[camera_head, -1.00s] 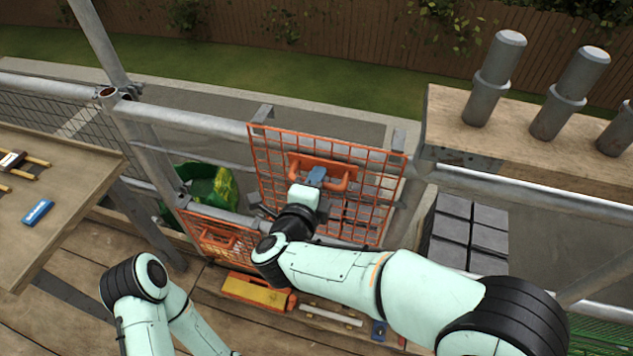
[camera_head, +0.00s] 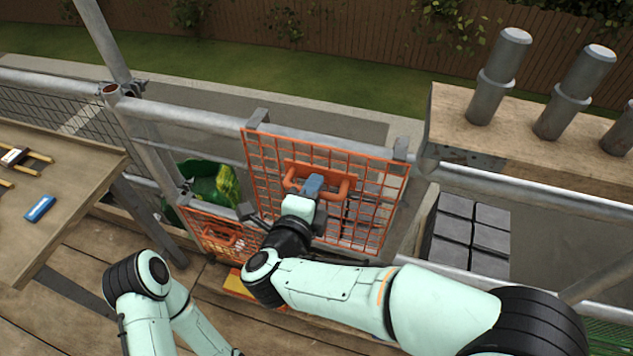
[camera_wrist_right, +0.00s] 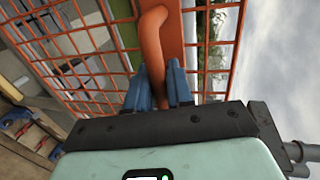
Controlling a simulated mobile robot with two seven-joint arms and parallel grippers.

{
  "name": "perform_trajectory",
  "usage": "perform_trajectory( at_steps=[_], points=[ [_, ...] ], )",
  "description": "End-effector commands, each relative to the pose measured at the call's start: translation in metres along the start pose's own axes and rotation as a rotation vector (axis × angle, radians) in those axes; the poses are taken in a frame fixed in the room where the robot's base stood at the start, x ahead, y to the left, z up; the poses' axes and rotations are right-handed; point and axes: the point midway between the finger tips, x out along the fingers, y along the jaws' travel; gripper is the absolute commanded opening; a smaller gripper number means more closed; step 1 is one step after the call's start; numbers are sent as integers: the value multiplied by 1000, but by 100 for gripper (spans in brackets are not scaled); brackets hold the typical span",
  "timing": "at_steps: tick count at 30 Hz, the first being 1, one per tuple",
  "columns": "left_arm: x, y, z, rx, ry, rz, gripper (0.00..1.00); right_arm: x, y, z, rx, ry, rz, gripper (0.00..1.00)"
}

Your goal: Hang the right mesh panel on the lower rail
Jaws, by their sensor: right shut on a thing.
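The right mesh panel (camera_head: 337,171) is an orange grid with an orange handle and two grey hooks at its top corners. My right gripper (camera_head: 314,184) is shut on that handle, and its blue fingers close around the handle (camera_wrist_right: 152,60) in the right wrist view. The panel is held roughly upright in front of the upper rail (camera_head: 185,116), its hooks at about that rail's height in the picture. I cannot tell whether they touch it. The lower rail is mostly hidden behind the panel and my arm. My left gripper is out of view; only part of its arm shows.
Another orange mesh panel (camera_head: 212,230) hangs low to the left. A wooden table (camera_head: 85,185) stands at the left, and grey blocks (camera_head: 470,232) are stacked at the right. A wooden board with metal posts (camera_head: 490,100) is at the upper right.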

Motion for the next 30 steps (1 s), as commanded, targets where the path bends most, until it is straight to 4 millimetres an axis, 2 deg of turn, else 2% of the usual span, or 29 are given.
perform_trajectory(
  at_steps=[21, 30],
  points=[
    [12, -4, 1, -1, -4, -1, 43, -56, 14, 0, 1, -3, -2, 0],
    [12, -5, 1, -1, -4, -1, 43, -61, 15, 0, 0, -1, -2, 0]
  ],
)
